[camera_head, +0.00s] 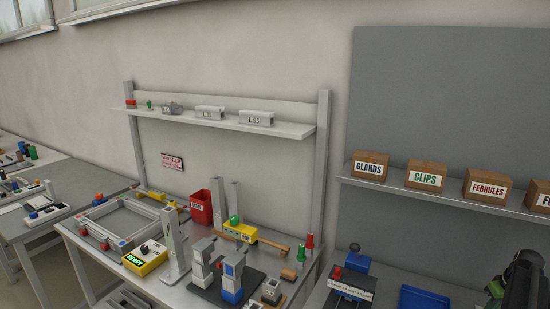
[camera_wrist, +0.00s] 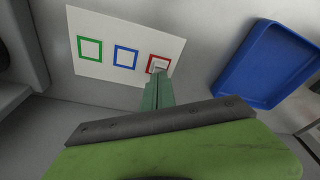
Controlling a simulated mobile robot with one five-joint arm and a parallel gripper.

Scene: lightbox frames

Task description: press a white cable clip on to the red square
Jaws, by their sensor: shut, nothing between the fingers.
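In the wrist view a white card (camera_wrist: 108,60) bears a green, a blue and a red square outline in a row. The red square (camera_wrist: 149,60) is the right one. A small whitish piece (camera_wrist: 160,67), which looks like the cable clip, lies inside the red square, partly hidden by my fingertips. My gripper (camera_wrist: 157,77) has its green fingers shut with nothing held, their tips at the lower edge of the red square, touching or just above the piece; I cannot tell which. In the head view part of my dark arm (camera_head: 522,283) shows at the lower right; the fingertips are hidden there.
A blue tray (camera_wrist: 264,48) lies right of the card, and its blue edge shows in the head view (camera_head: 425,300). A box marked CLIPS (camera_head: 426,176) stands on the shelf above. A bench with fixtures (camera_head: 190,292) is at the left.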

